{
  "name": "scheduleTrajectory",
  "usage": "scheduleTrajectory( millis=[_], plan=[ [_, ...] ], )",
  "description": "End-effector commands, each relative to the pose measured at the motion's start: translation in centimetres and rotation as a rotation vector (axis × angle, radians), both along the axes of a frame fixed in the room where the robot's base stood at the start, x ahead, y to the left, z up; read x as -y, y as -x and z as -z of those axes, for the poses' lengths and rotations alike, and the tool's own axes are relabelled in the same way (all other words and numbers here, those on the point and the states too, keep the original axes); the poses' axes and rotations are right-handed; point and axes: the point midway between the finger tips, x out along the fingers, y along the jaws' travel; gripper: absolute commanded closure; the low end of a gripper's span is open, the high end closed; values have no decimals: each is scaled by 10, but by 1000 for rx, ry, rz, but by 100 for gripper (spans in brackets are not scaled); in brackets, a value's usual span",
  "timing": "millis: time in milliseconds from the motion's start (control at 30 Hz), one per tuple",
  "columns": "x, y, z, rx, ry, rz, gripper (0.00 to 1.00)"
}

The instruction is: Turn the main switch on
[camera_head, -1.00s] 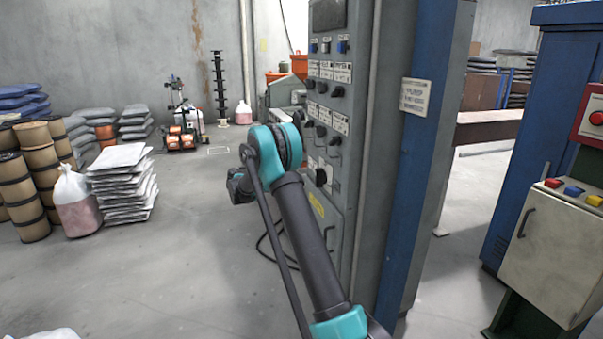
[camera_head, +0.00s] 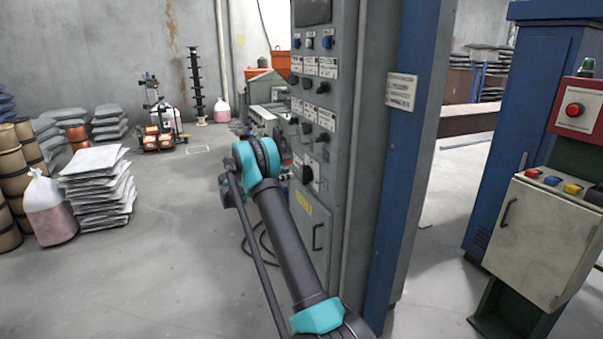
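The grey control panel (camera_head: 340,130) stands upright in the middle, its front seen at a steep angle. It carries several small dark knobs with white labels. A larger black rotary knob (camera_head: 307,174), possibly the main switch, sits low on the panel above a yellow label. Its setting is too small to read. My arm reaches up from the bottom to a teal joint just left of the panel, overlapping its left edge in the picture. My gripper's fingers do not show; the joint and arm links may hide them. I cannot tell whether anything touches the panel.
A blue cabinet (camera_head: 535,85) and a beige button box (camera_head: 540,238) with a red stop button (camera_head: 574,109) above it stand at the right. Stacked sacks (camera_head: 97,190) and spools (camera_head: 8,180) are at the left. The floor left of the panel is mostly clear.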

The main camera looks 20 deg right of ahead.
Motion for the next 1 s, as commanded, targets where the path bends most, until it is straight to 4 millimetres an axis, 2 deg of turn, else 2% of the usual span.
scheduleTrajectory(
  millis=[33, 200, 400, 600, 833, 867, 1000],
  plan=[
    [12, 0, 0, 0, 0, 3, 60],
    [43, -1, 0, 0, 0, 3, 60],
    [69, -2, 0, 0, 0, 1, 60],
    [79, -3, 0, 0, 0, 0, 60],
    [79, -3, 0, 0, -1, 0, 60],
    [79, -3, 0, 0, -1, 0, 62],
    [79, -3, 0, 0, -1, 0, 79]
  ],
)
